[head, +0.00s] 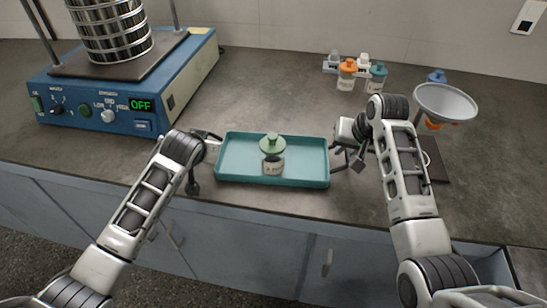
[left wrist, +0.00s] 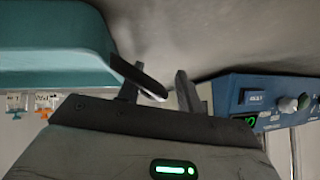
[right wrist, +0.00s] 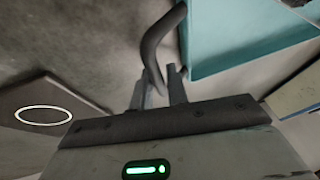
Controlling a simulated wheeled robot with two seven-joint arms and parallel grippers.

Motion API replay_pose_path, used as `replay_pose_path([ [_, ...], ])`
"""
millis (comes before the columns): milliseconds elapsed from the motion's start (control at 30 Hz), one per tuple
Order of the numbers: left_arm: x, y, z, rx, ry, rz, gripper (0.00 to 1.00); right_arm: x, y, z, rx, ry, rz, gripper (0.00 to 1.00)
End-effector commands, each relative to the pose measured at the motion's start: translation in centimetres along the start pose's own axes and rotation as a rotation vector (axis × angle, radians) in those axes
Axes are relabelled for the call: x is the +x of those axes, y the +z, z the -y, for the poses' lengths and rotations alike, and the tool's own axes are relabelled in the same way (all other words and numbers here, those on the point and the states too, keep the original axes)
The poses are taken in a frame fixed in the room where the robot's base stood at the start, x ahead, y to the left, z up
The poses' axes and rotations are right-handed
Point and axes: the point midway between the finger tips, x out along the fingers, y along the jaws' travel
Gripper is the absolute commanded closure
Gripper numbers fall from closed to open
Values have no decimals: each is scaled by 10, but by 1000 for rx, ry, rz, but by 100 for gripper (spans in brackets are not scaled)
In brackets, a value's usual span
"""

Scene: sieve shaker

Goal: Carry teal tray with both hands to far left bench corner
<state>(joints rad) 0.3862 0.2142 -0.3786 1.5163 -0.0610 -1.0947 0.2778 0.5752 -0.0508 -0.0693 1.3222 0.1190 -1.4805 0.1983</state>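The teal tray (head: 230,180) lies level near the front edge of the bench. A clear jar (head: 273,164) with a green lid and a label stands upright in its middle. My left gripper (head: 213,140) is at the tray's left end. In the left wrist view its fingers (left wrist: 157,92) are apart, with a dark handle bar (left wrist: 135,75) reaching between them beside the tray wall (left wrist: 55,45). My right gripper (head: 345,152) is at the right end. In the right wrist view a curved dark handle (right wrist: 150,48) runs down between its fingers (right wrist: 158,88); whether they clamp it is unclear.
The blue sieve shaker (head: 170,95) with a stack of metal sieves (head: 110,35) fills the far left; its display reads OFF. A rack with lidded jars (head: 347,75) stands at the back. A funnel (head: 445,102) stands at right. Bench between shaker and rack is clear.

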Motion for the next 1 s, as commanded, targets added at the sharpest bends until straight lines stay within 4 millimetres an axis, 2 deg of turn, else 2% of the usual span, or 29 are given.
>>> replay_pose_path([
  [67, 0, 0, 0, 0, 0, 0, 64, 0, 0, 0, 0, 0, 0, 84],
  [133, 0, 0, 0, 0, 0, 0, 78, 0, 0, 0, 0, 0, 0, 98],
  [200, 0, 0, 0, 0, 0, 0, 97, 0, 0, 0, 0, 0, 0, 100],
  [233, 0, 0, 0, 0, 0, 0, 100, 0, 0, 0, 0, 0, 0, 100],
  [567, -3, -3, 0, 0, 0, -1, 100, -4, -2, 1, 0, -1, -2, 100],
  [1000, -33, -33, 9, 0, 0, -1, 100, -44, -19, 10, 0, -1, -3, 100],
])
